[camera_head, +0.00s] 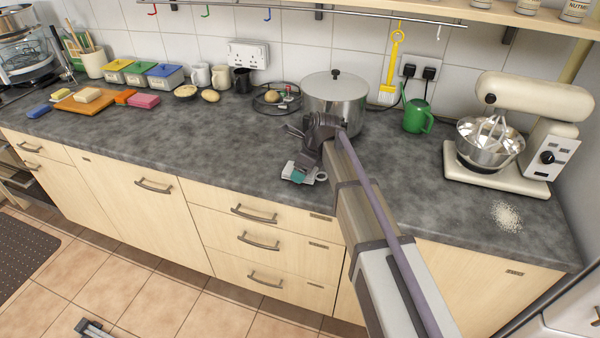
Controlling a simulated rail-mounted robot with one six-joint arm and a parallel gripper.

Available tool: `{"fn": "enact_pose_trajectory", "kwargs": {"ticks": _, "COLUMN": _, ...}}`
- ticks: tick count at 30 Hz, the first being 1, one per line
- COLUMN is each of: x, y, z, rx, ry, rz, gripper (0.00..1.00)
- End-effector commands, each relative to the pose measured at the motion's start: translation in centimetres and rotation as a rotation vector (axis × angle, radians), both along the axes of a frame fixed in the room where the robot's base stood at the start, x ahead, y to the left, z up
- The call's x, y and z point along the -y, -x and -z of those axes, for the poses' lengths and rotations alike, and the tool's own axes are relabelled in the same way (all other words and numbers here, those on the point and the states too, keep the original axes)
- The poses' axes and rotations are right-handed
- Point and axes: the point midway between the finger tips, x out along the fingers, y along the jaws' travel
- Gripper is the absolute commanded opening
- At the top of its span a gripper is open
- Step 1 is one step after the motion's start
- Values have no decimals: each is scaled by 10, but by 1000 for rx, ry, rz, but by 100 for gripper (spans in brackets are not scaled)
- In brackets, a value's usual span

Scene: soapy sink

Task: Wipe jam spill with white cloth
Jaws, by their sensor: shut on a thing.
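My gripper (299,168) is low over the grey worktop, in front of the steel pot. It is shut on a small white thing, which looks like the white cloth (289,171). Only its edges show around the gripper, at or just above the worktop surface. A teal patch shows at the gripper's tip. I see no jam spill; the gripper and arm hide part of the worktop there.
The steel pot (335,101) and a wire rack (268,103) stand behind my gripper. A green jug (417,116) and a cream mixer (530,110) are right. White grains (506,216) lie before the mixer. The worktop (190,145) left of the gripper is clear.

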Motion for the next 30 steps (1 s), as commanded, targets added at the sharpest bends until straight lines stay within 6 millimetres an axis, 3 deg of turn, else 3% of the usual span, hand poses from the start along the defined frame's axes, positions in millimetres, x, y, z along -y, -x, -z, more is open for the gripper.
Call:
{"fn": "enact_pose_trajectory", "kwargs": {"ticks": 2, "x": 4, "y": -5, "z": 0, "rx": 0, "ry": 0, "rz": 4, "gripper": 51}}
{"fn": "enact_pose_trajectory", "kwargs": {"ticks": 15, "x": -1, "y": 34, "z": -1, "rx": 0, "ry": 1, "rz": 14, "gripper": 51}}
{"fn": "enact_pose_trajectory", "kwargs": {"ticks": 30, "x": 3, "y": 30, "z": -54, "rx": 8, "ry": -28, "rz": 20, "gripper": 51}}
